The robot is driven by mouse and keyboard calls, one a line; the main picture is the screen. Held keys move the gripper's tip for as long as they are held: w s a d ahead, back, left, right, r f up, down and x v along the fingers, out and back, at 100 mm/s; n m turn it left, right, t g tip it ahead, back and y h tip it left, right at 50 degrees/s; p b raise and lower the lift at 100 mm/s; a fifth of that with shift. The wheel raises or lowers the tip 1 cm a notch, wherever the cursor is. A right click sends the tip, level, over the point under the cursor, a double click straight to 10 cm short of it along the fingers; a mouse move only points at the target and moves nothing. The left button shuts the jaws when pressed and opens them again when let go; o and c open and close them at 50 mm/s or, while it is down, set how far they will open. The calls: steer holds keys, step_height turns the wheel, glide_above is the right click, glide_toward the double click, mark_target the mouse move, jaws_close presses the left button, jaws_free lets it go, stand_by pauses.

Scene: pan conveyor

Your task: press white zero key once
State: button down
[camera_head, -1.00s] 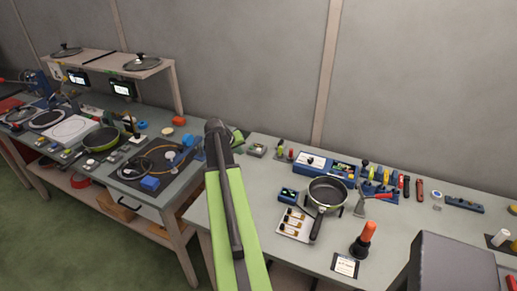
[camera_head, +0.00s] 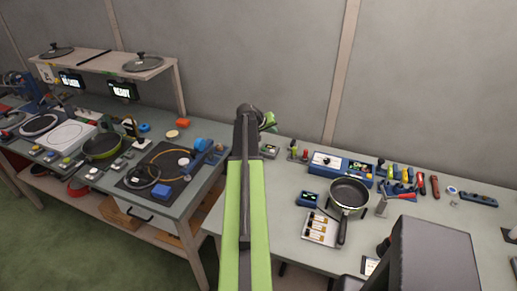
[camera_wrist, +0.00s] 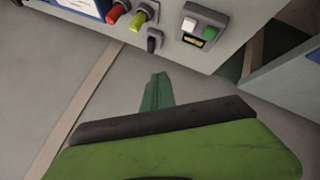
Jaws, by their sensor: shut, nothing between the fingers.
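A small grey key box (camera_wrist: 200,26) shows at the top of the wrist view, with a white key (camera_wrist: 189,24) beside a green key (camera_wrist: 210,33) and a small dark label below them. I cannot read any zero mark on the white key. In the head view the small key box (camera_head: 269,151) sits near the back edge of the right table. My gripper (camera_wrist: 157,80) is shut and empty, its green fingertips apart from the box in the wrist view. In the head view my gripper (camera_head: 269,119) is partly hidden behind my arm, above the box in the picture.
Red (camera_wrist: 116,14) and green (camera_wrist: 138,21) knobs stand beside the key box. A blue instrument (camera_head: 340,165), a pan (camera_head: 348,196) and several tools occupy the right table. The left bench (camera_head: 190,185) holds cables and another pan (camera_head: 103,146). The wall is close behind.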

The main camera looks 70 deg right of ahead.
mark_target(271, 151)
steer(key=shift+d+r, duration=0.1)
steer(key=f+b, duration=0.9)
steer(key=shift+w, duration=0.25)
stand_by(2.0)
steer(key=shift+f+b, duration=0.3)
steer(key=shift+f, duration=0.05)
